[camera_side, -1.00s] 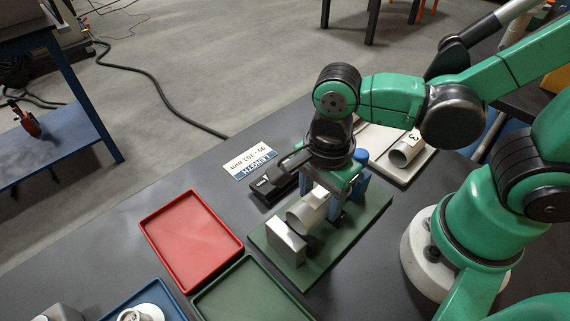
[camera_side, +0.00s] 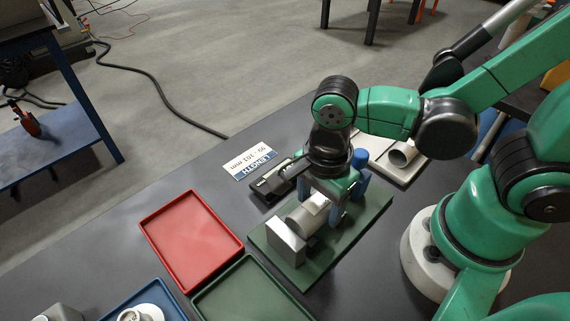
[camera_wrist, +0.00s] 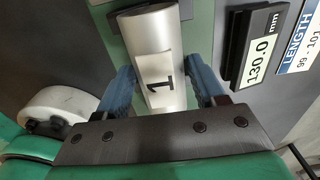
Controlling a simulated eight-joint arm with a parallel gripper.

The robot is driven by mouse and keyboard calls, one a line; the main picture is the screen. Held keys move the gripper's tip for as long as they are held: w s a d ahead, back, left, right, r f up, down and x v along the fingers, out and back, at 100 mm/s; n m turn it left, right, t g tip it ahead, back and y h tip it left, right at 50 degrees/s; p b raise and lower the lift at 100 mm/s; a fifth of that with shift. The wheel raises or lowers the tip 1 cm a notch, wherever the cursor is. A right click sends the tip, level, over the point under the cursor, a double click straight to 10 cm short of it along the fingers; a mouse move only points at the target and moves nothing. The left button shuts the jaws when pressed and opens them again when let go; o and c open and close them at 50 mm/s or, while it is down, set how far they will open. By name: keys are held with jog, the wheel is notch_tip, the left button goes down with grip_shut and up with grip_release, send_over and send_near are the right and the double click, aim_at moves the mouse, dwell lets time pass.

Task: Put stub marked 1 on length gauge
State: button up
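The pale grey cylindrical stub marked 1 (camera_wrist: 158,60) lies on its side between my gripper's blue fingers. My gripper (camera_side: 322,203) is over the length gauge's green base (camera_side: 345,233), and its fingers (camera_wrist: 165,75) appear closed on the stub's sides. In the side view the stub (camera_side: 301,219) lies just behind the gauge's light metal end block (camera_side: 285,242). Whether it rests fully on its supports is hidden. The gauge's black display (camera_wrist: 258,50) reads 130.0 mm.
A LENGTH card (camera_side: 251,164) reads 99 - 101 mm. A red tray (camera_side: 191,240), a green tray (camera_side: 250,291) and a blue tray (camera_side: 118,305) holding a round white part (camera_side: 146,314) are at front left.

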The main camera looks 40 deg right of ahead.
aim_at(320, 199)
jog(key=o, duration=0.3)
jog(key=shift+r, duration=2.75)
jog(key=w+d+r+n+t, duration=0.3)
jog(key=w+d+n+t, duration=0.4)
jog(key=n, duration=1.1)
jog(key=d, duration=0.2)
jog(key=shift+w+d+r, duration=0.35)
jog(key=shift+d+r, duration=0.05)
